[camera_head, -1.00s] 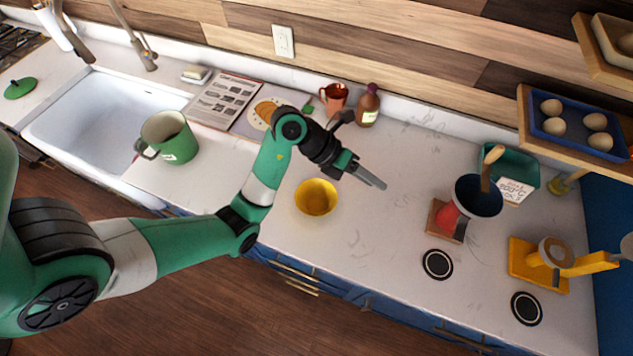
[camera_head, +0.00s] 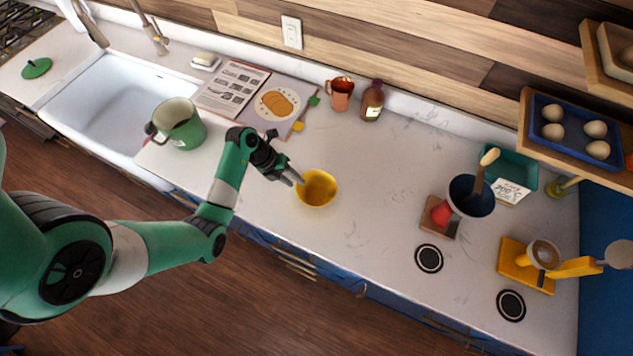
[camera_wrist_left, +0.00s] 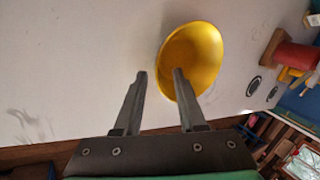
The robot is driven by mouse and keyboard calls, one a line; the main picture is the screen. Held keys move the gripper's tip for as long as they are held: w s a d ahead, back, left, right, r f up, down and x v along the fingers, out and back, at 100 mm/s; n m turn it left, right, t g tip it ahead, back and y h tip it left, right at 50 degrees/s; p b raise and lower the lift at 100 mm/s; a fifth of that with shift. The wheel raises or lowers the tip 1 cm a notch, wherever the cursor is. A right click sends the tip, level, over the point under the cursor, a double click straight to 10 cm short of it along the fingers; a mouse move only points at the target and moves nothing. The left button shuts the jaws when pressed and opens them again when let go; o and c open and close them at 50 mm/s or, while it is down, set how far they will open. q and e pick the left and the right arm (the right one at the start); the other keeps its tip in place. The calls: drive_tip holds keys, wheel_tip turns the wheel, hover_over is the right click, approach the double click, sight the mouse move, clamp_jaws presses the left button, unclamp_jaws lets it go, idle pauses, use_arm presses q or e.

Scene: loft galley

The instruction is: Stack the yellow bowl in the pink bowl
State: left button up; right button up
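The yellow bowl (camera_head: 318,190) stands upright and empty on the white counter, near its front edge. My left gripper (camera_head: 298,180) is at the bowl's left rim in the head view. In the left wrist view the fingers (camera_wrist_left: 159,74) are apart with nothing held. One finger overlaps the yellow bowl (camera_wrist_left: 205,50) and the other is outside it, with the rim between them in the picture. I cannot tell whether they touch it. I see no pink bowl in either view. My right gripper is out of view.
An open booklet (camera_head: 232,90), a copper cup (camera_head: 340,92) and a brown bottle (camera_head: 372,100) are behind. A dark blue vessel (camera_head: 470,196) stands to the right.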

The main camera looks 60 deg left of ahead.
sight(300, 186)
use_arm(q)
drive_tip(key=x, duration=0.2)
drive_tip(key=b+x, duration=0.1)
drive_tip(key=x, duration=0.1)
drive_tip(key=shift+s+f+b, duration=0.1)
drive_tip(key=shift+f+b, duration=0.2)
drive_tip(key=shift+f, duration=0.3)
clamp_jaws()
idle(0.9)
